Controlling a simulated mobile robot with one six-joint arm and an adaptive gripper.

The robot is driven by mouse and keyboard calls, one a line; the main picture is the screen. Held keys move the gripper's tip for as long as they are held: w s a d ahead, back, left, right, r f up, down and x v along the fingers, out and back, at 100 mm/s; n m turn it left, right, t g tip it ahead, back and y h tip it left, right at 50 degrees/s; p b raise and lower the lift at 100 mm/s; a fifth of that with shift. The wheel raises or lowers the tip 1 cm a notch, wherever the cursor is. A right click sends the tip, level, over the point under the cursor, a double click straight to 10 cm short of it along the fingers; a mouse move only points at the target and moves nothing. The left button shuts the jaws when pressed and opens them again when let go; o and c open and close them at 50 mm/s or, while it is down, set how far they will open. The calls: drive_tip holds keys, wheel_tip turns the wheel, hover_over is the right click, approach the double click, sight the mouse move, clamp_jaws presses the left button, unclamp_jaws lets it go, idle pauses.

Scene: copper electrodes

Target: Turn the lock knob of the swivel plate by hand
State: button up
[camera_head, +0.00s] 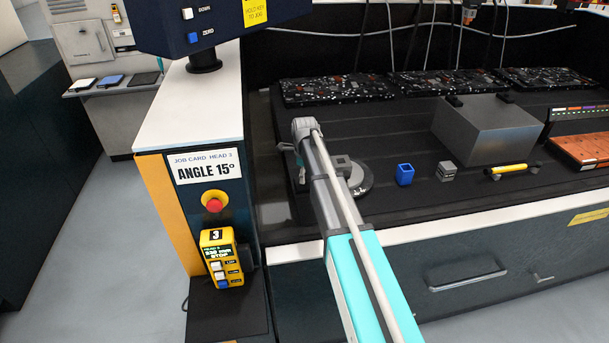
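A round grey swivel plate (363,184) lies on the dark machine table, partly hidden behind my arm, with a small dark block (343,165) at it. Its lock knob cannot be made out; my arm may cover it. My arm reaches up from the bottom, and my gripper (287,148) is at its far end, left of the plate and over the left part of the table. The fingers are small and mostly hidden, so their opening and any contact cannot be told.
A job card (205,167) reads "ANGLE 15°", above a red button (213,203) and a yellow handset (219,256).

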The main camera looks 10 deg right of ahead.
idle(0.4)
wheel_tip(320, 180, up, 6)
drive_tip(key=p, duration=0.6)
idle(0.6)
drive_tip(key=s+n, duration=2.3)
drive_tip(key=s, duration=0.6)
drive_tip(key=shift+d, duration=0.35)
